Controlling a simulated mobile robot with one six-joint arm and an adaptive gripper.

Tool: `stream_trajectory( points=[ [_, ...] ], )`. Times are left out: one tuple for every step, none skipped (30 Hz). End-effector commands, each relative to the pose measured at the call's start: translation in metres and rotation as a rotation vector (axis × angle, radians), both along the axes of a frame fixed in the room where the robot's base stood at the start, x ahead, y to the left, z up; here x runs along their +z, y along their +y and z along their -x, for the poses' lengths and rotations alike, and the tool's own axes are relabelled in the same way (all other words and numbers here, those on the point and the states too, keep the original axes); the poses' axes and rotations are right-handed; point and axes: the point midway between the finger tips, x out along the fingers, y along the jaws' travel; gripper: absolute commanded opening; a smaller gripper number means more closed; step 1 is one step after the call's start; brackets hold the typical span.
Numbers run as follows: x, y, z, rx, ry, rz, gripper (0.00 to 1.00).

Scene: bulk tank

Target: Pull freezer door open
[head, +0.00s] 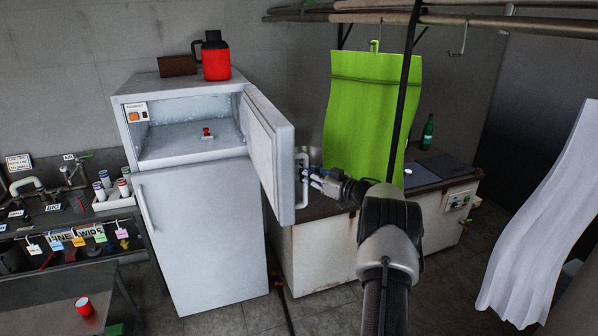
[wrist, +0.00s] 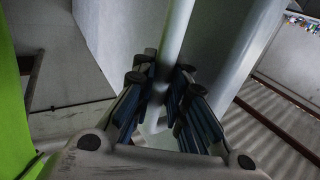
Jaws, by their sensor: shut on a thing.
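The freezer door (head: 268,155) is the upper door of a white fridge (head: 205,235). In the head view it is swung wide open to the right, and the frosted freezer compartment (head: 180,140) shows, with a small red-topped item (head: 207,133) inside. A pale bar handle (head: 303,180) is on the door's outer face; it also crosses the wrist view (wrist: 176,35). My gripper (head: 312,178) is at the handle, right of the door. In the wrist view my gripper's fingers (wrist: 163,95) are on both sides of the handle, shut on it.
A red jug (head: 215,56) and a brown box (head: 177,65) stand on the fridge top. A green cloth (head: 365,105) hangs from a rail behind my arm, above a counter (head: 315,250). A white curtain (head: 540,220) hangs at right. A cluttered bench (head: 70,215) stands at left.

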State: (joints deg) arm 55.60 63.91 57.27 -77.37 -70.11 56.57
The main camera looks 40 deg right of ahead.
Motion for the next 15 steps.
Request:
stream_trajectory(
  points=[
    [-0.0026, -0.001, 0.0015, 0.0, 0.004, -0.005, 0.0],
    [-0.0027, -0.0011, 0.0016, 0.0, 0.004, -0.005, 0.0],
    [-0.0027, -0.0012, 0.0017, 0.0, 0.004, -0.005, 0.0],
    [-0.0027, -0.0012, 0.0016, 0.0, 0.004, -0.004, 0.0],
    [-0.0027, -0.0012, 0.0016, 0.0, 0.004, -0.004, 0.0],
    [-0.0027, -0.0012, 0.0016, 0.0, 0.004, -0.004, 0.0],
    [-0.0026, -0.0012, 0.0016, 0.0, 0.004, -0.004, 0.0],
    [-0.0026, -0.0012, 0.0016, 0.0, 0.004, -0.004, 0.0],
    [-0.0025, -0.0011, 0.0015, 0.0, 0.004, -0.004, 0.0],
    [-0.0025, -0.0012, 0.0015, 0.0, 0.004, -0.004, 0.0],
    [-0.0024, -0.0011, 0.0015, 0.0, 0.004, -0.004, 0.15],
    [-0.0023, -0.0012, 0.0015, 0.0, 0.003, -0.004, 0.17],
    [-0.0022, -0.0012, 0.0014, 0.0, 0.003, -0.004, 0.19],
    [-0.002, -0.0012, 0.0013, 0.0, 0.003, -0.003, 0.21],
    [-0.0016, -0.0012, 0.0012, 0.0, 0.003, -0.003, 0.24]
  ],
)
